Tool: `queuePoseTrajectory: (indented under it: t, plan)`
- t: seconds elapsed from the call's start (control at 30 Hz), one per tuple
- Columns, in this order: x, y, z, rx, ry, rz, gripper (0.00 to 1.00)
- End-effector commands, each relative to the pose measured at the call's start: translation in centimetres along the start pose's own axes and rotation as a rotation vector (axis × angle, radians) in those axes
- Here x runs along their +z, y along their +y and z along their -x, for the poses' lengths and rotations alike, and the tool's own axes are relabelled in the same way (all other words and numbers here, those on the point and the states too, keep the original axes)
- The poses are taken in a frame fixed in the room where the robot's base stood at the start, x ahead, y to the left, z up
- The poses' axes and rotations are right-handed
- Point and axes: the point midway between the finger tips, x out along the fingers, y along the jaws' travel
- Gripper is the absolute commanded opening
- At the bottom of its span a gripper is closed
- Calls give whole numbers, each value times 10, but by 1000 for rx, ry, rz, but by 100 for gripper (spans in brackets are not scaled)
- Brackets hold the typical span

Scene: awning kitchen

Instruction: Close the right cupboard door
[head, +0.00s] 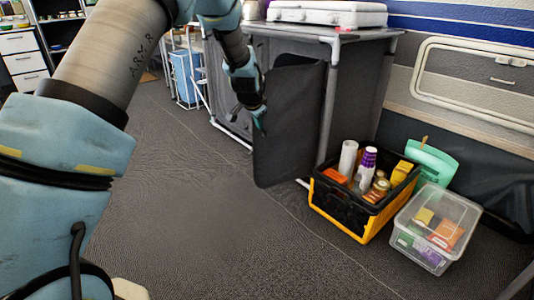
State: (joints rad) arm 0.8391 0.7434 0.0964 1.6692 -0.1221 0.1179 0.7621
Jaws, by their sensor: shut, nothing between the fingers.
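The right cupboard door (290,125) is a dark grey panel at the right end of the cupboard (355,85). It stands partly open, swung out from the frame toward the floor space in front. My gripper (262,126) is shut and empty at the left edge of this door, near its upper half. I cannot tell whether the fingers touch the panel. The cupboard interior behind the door is mostly hidden by the door and my arm.
A black and yellow crate (337,212) of groceries stands just right of the door. A white case (327,13) lies on the cupboard top. The floor in front is clear.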

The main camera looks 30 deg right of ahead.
Motion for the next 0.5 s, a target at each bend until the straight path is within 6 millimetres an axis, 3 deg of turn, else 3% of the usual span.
queuePoseTrajectory:
  t: [0.03,0.13,0.33,0.5]
  plan:
    - [-4,12,-19,-1,13,-29,0]
    - [-15,21,-30,-4,30,-66,0]
    - [-19,24,-47,-6,36,-83,0]
    - [-19,24,-79,-6,36,-79,0]
